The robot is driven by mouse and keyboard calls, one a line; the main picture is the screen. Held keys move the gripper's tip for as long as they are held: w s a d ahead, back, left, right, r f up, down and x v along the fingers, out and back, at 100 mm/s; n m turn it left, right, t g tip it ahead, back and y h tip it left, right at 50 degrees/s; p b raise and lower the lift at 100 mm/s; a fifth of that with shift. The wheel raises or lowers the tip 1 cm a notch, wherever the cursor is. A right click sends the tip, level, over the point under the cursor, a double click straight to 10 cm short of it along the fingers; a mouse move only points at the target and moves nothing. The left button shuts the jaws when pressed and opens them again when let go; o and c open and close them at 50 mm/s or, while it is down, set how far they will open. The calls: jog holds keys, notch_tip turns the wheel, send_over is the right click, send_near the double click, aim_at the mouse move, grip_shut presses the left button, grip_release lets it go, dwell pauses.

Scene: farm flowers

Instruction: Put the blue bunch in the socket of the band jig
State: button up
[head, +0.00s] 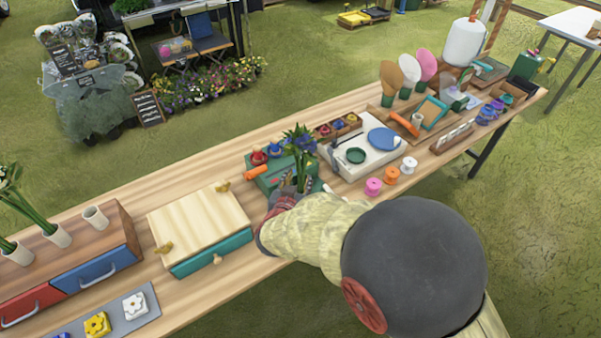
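My gripper (293,193) is low over the middle of the table, largely hidden behind my own arm. Green stems (301,176) rise right by its tip, topped by dark leaves and small blue-violet blooms (305,143). I cannot tell whether its fingers are closed on these stems or only beside them. Red and blue flower heads (274,151) stand just behind, along a green box (270,178). A white board (352,171) to the right bears a green ring (355,155) and a blue disc (384,139). I cannot tell which piece is the band jig, and no socket shows clearly.
A wooden-topped box with a teal drawer (198,222) stands left of my gripper. Pink, orange and white spools (392,176) stand along the front edge at right. An orange-handled tool (256,172) lies by the green box.

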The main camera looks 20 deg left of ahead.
jog(key=p+v, duration=0.1)
jog(key=v, duration=0.6)
jog(key=shift+s+p, duration=0.3)
jog(key=shift+r, duration=0.1)
jog(key=w+r, duration=0.1)
jog(key=r, duration=0.1)
jog(key=w+d+r+g+y, duration=0.1)
jog(key=r, duration=0.2)
jog(key=w+d+r+y, duration=0.1)
jog(key=r, duration=0.1)
jog(key=shift+w+d+r, duration=0.15)
jog(key=shift+w+r, duration=0.15)
jog(key=shift+r, duration=0.1)
jog(key=s+d+r+g+y, duration=0.2)
jog(key=s+d+r+g, duration=0.1)
jog(key=d+r, duration=0.55)
jog(key=s+d+g+h, duration=0.2)
jog(key=s+d, duration=0.8)
jog(key=d, duration=0.2)
jog(key=s+d+g+h, duration=0.1)
jog(key=s+d+h, duration=0.2)
jog(key=s+d, duration=0.7)
jog(key=d, duration=0.3)
jog(key=shift+r+m+g, duration=0.25)
jog(key=shift+m+g, duration=0.15)
